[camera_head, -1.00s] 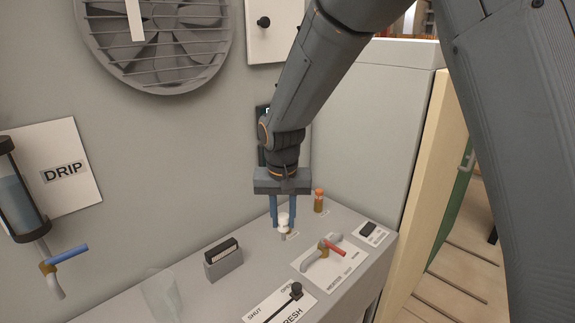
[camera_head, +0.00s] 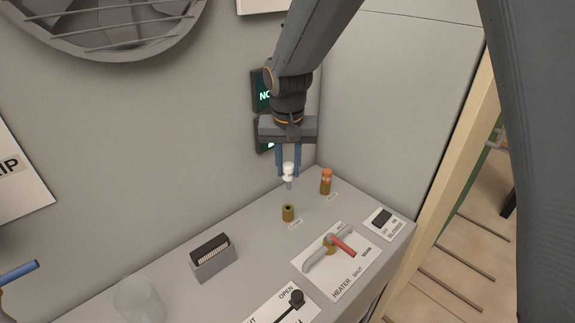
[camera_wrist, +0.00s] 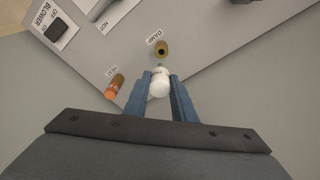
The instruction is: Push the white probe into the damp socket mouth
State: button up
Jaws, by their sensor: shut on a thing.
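My gripper (camera_head: 289,162) is shut on the white probe (camera_head: 288,171), which hangs upright between the blue fingers with its grey tip down. The damp socket (camera_head: 288,213) is a short brass cylinder with an open, dark mouth on the grey bench. The probe is above the socket and apart from it. In the wrist view, the probe (camera_wrist: 160,84) is between the fingertips, and the socket (camera_wrist: 161,49) with its DAMP label lies just beyond the tip.
An orange-topped probe (camera_head: 326,180) stands in a second brass socket to the right. The heater valve with a red handle (camera_head: 341,245), a black switch (camera_head: 382,218), a slotted block (camera_head: 212,257) and a clear glass (camera_head: 138,299) are on the bench. The wall is close behind.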

aim_at(288, 180)
jog(key=shift+s+r, duration=0.1)
jog(key=shift+f+b, duration=1.35)
jog(key=shift+f, duration=1.6)
jog(key=shift+f+b, duration=0.85)
jog(key=shift+f, duration=1.75)
jog(key=o, duration=1.1)
jog(key=shift+o, duration=0.2)
jog(key=shift+r, duration=0.1)
notch_tip(288, 180, up, 8)
jog(key=s+b, duration=0.1)
jog(key=b, duration=0.1)
jog(key=shift+f, duration=0.2)
jog(key=shift+s, duration=0.1)
jog(key=s+d+f, duration=0.1)
jog(key=s+d, duration=0.3)
jog(key=d, duration=0.4)
jog(key=s+d+f+b, duration=0.1)
jog(key=s+d+f, duration=0.1)
jog(key=s+d, duration=0.3)
jog(key=s+d+f, duration=0.2)
jog(key=s+d, duration=0.2)
jog(key=d, duration=0.8)
jog(key=shift+s+m+b, duration=0.3)
jog(key=shift+s, duration=0.05)
